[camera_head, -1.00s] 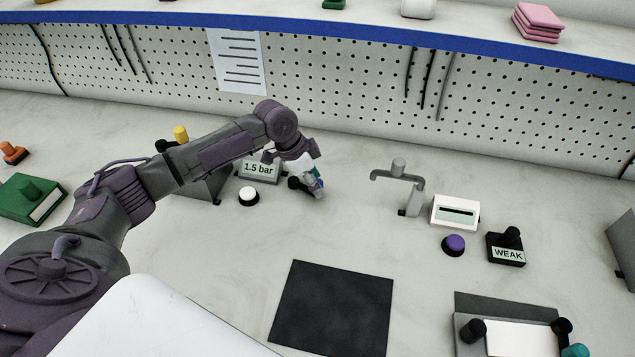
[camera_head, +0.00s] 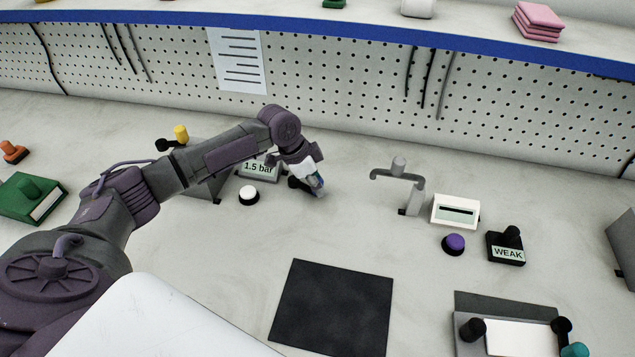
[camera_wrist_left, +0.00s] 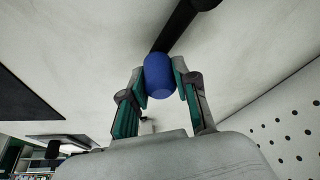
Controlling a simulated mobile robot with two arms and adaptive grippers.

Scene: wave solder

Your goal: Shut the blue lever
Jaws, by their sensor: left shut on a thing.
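The blue lever's knob (camera_wrist_left: 160,76) shows in the left wrist view as a rounded blue grip on a dark bar. The two fingers of my left gripper (camera_wrist_left: 160,92) are closed on either side of it. In the head view my left gripper (camera_head: 315,186) reaches down to the bench just right of the 1.5 bar display. There the gripper hides most of the lever, and a dark part (camera_head: 297,183) shows beside the fingers. My right gripper is not in view.
The 1.5 bar display (camera_head: 258,169) and a white button (camera_head: 248,195) stand left of the gripper. A grey tap-like fixture (camera_head: 411,198) stands to the right, near a white box (camera_head: 455,212) and purple button (camera_head: 453,245). A black mat (camera_head: 332,308) lies in front.

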